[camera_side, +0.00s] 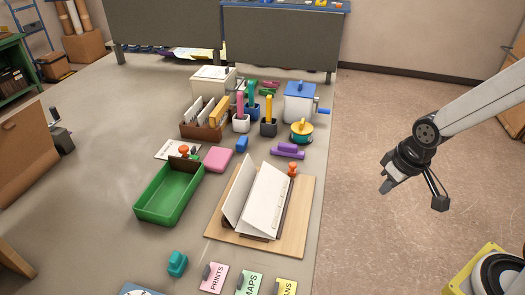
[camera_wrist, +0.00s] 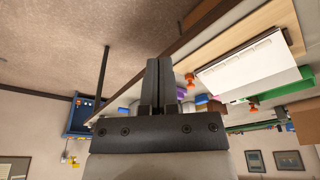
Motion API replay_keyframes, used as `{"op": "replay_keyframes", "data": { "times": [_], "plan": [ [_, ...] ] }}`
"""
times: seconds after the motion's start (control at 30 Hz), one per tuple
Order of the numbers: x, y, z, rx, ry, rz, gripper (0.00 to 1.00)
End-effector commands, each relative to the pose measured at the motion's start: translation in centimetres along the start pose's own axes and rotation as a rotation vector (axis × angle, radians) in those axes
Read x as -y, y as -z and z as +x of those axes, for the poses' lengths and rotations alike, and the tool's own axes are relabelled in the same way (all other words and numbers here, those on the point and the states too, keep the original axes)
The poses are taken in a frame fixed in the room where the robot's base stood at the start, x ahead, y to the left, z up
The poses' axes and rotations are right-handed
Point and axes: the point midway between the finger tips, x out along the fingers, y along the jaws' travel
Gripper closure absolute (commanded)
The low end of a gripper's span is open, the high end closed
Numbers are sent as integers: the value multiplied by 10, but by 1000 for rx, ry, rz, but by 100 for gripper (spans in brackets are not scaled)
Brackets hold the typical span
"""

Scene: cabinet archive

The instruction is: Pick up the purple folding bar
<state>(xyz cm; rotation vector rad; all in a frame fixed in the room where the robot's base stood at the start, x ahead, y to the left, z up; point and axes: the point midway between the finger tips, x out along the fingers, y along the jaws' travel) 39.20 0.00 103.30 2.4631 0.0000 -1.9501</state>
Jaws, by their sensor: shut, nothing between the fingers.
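The purple folding bar (camera_side: 287,152) lies on the grey table near its right edge, just behind the wooden board. In the wrist view a small bit of purple (camera_wrist: 181,92) shows beside my fingers and may be the same bar. My gripper (camera_side: 385,188) hangs in the air to the right of the table, beyond its edge, well apart from the bar. Its fingers are shut and empty, and they also show together in the wrist view (camera_wrist: 160,62).
A wooden board (camera_side: 303,215) with an open white folder (camera_side: 262,200) and an orange knob (camera_side: 292,169) is in front of the bar. A yellow-and-teal round item (camera_side: 301,130) and a blue-lidded canister (camera_side: 299,104) stand behind it. A green tray (camera_side: 168,194) is at left.

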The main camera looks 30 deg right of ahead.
Motion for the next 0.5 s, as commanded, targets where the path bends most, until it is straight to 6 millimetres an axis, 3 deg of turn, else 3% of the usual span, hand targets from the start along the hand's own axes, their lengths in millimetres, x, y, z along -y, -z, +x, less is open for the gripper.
{"op": "replay_keyframes", "data": {
  "times": [0.03, 0.23, 0.27, 0.5],
  "plan": [
    [0, 0, 0, 0, 0, 0, 94],
    [0, 0, 0, 0, 0, 0, 30],
    [0, 0, 0, 0, 0, 0, 26],
    [0, 0, 0, 0, 0, 0, 26]
  ]
}}
